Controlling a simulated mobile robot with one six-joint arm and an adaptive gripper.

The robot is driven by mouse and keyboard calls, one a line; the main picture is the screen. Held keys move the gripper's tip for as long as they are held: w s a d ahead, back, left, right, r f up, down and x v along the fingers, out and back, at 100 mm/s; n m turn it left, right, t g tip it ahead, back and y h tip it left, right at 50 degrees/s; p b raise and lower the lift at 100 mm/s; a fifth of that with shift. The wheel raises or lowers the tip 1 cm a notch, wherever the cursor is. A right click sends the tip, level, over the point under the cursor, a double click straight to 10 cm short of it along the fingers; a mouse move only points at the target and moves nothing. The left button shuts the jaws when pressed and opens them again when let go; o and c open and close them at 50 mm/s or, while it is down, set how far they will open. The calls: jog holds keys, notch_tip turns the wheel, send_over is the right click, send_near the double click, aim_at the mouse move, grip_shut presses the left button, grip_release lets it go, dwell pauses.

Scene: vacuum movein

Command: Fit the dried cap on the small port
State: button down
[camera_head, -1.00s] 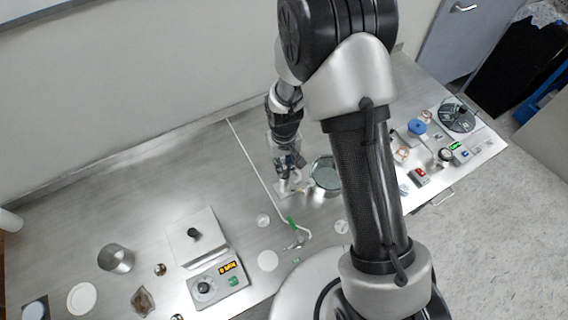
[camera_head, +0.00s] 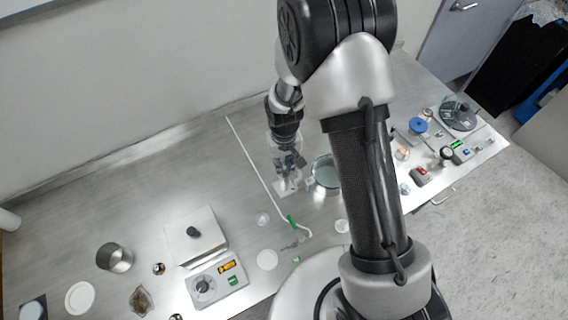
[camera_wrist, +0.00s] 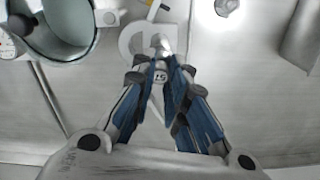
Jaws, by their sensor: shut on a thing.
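My gripper (camera_wrist: 160,62) has blue finger pads and is shut on a small pale piece (camera_wrist: 160,42), likely the cap, at its fingertips. Its far end is partly hidden by the fingers. A white fitting with a rounded plate (camera_wrist: 135,36) lies just beyond the fingertips, and I cannot tell whether the held piece touches it. In the head view my gripper (camera_head: 289,176) points down over this white fitting (camera_head: 284,189). The small port itself cannot be made out clearly. A round glass vessel (camera_head: 325,185) stands right beside the fitting; it also shows in the wrist view (camera_wrist: 62,52).
A scale-like device (camera_head: 219,281) stands at the lower left. A metal cup (camera_head: 115,257) stands farther left. Several small items crowd the bench's right end. The back left is clear.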

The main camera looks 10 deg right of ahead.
jog(key=c, duration=1.5)
grip_release()
jog(key=shift+r, duration=0.1)
notch_tip(320, 180, up, 12)
jog(key=shift+f, duration=0.1)
